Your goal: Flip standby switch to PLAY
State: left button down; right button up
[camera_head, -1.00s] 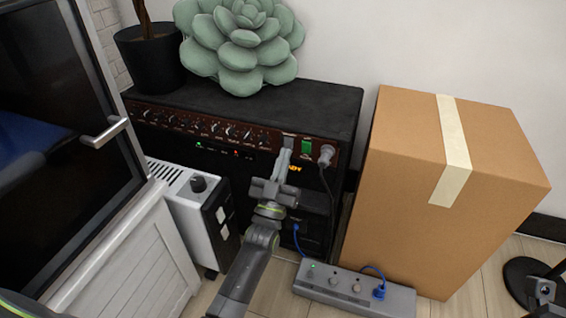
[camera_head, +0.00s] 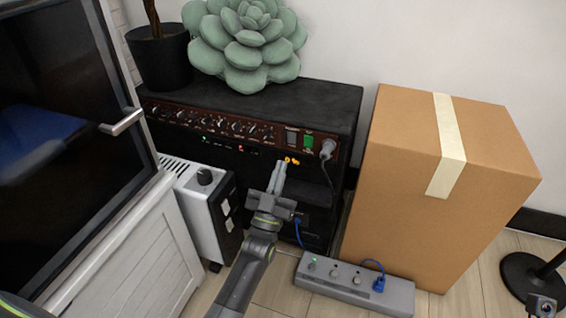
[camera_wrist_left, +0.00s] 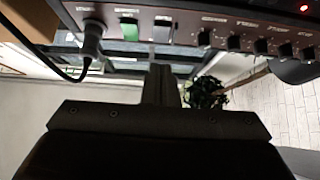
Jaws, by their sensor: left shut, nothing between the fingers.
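The black amplifier (camera_head: 318,98) stands against the wall with a dark red control panel (camera_head: 180,117) along its upper front. The standby switch seems to be the grey rocker (camera_head: 291,138) left of a green switch (camera_head: 308,141). Both also show in the left wrist view, the grey rocker (camera_wrist_left: 162,31) and the green switch (camera_wrist_left: 129,30). I cannot read the rocker's position or label. My left gripper (camera_head: 280,167) is shut and empty, its tips in front of the amplifier just below the panel, apart from the rocker. My right gripper is not recognisable in view.
A plug (camera_head: 327,148) with a dark cord sits right of the switches. A cardboard box (camera_head: 400,180) stands to the right, a power strip (camera_head: 340,284) on the floor in front. A white heater (camera_head: 197,200) is left of my arm. A succulent (camera_head: 245,45) and black pot (camera_head: 160,57) are on top.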

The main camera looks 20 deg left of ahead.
pick_arm(q)
jog(key=s+f+p, duration=0.1)
jog(key=s+f, duration=0.3)
jog(key=f, duration=0.2)
jog(key=shift+s+f, duration=0.4)
jog(key=shift+a+r, duration=0.1)
jog(key=shift+a, duration=0.05)
